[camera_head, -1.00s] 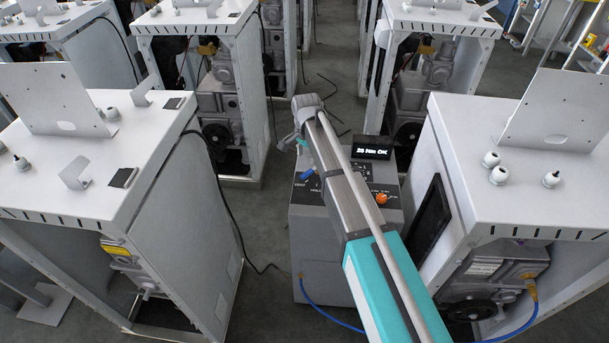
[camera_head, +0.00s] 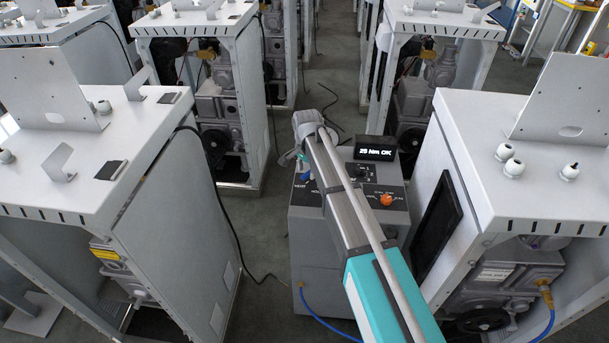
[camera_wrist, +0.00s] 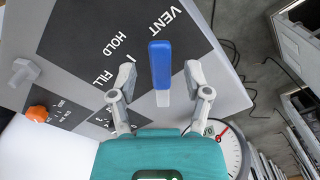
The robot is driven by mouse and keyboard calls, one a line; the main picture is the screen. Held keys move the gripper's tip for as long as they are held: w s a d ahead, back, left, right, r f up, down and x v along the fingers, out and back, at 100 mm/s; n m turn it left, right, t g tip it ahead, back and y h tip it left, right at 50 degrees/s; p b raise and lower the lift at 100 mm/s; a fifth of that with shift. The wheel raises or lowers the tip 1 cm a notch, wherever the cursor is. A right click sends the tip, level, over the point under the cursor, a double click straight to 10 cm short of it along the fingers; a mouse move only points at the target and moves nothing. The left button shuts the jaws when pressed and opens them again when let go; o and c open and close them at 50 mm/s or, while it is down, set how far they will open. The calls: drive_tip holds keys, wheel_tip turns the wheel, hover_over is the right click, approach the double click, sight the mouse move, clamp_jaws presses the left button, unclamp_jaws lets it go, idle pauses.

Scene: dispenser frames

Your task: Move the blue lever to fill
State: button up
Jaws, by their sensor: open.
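The blue lever (camera_wrist: 160,66) stands between the two fingers of my gripper (camera_wrist: 160,76) in the wrist view. My gripper is open, with a gap between the lever and each finger. The panel (camera_wrist: 75,45) carries the white words VENT, HOLD and FILL. The lever's blue end lies near VENT in the picture, and FILL lies left of the left finger. Its pivot is not clear to see. In the head view, a bit of the blue lever (camera_head: 306,171) shows below my gripper (camera_head: 297,158), at the console's left top; my arm hides part of it.
The grey console (camera_head: 318,235) bears an orange knob (camera_head: 386,199) and a display (camera_head: 375,154) reading 25 Nm OK. A round gauge (camera_wrist: 232,150) sits close to the right finger. White cabinets (camera_head: 530,150) flank the console, and a blue hose (camera_head: 325,322) runs from it.

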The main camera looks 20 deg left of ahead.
drive_tip(key=shift+f, duration=0.3)
clamp_jaws()
idle(0.3)
drive_tip(key=shift+a, duration=0.45)
drive_tip(key=shift+d, duration=0.25)
drive_tip(key=shift+s, duration=0.15)
